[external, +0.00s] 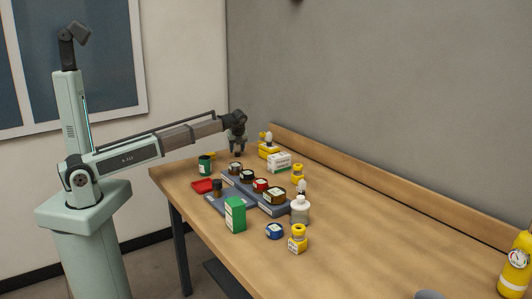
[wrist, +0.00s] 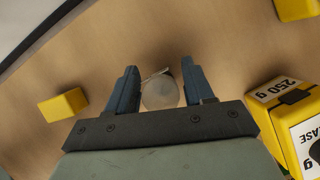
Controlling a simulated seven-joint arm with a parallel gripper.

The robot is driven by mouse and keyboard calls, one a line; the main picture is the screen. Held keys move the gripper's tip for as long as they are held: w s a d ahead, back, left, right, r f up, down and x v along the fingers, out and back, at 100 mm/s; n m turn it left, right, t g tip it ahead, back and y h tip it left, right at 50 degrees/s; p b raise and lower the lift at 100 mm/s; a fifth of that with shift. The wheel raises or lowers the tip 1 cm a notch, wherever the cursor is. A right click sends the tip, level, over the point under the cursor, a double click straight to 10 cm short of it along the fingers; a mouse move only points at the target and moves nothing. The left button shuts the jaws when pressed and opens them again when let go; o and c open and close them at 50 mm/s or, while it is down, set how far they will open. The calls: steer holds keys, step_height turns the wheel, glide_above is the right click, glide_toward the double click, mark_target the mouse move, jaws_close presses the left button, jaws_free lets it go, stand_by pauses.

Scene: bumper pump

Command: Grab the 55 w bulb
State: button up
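A pale, translucent round bulb (wrist: 160,93) shows in the wrist view, between the two fingers of my gripper (wrist: 158,84). A thin light piece shows at its upper edge. No wattage marking can be read on it. The fingers are spread, with a small gap visible on each side of the bulb. I cannot tell how far the fingertips are above the table. In the external view my gripper (external: 237,152) points down over the table's far left part. The bulb cannot be made out there.
In the wrist view a yellow "250 g" box (wrist: 295,125) is close on the right, and a yellow block (wrist: 63,105) lies left. In the external view a grey stepped stand (external: 225,205) with several jars, a green box (external: 235,214) and a white bottle (external: 300,211) fill mid-table.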

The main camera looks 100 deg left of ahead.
steer(key=c, duration=0.7)
steer(key=shift+r, duration=0.1)
steer(key=shift+c, duration=0.2)
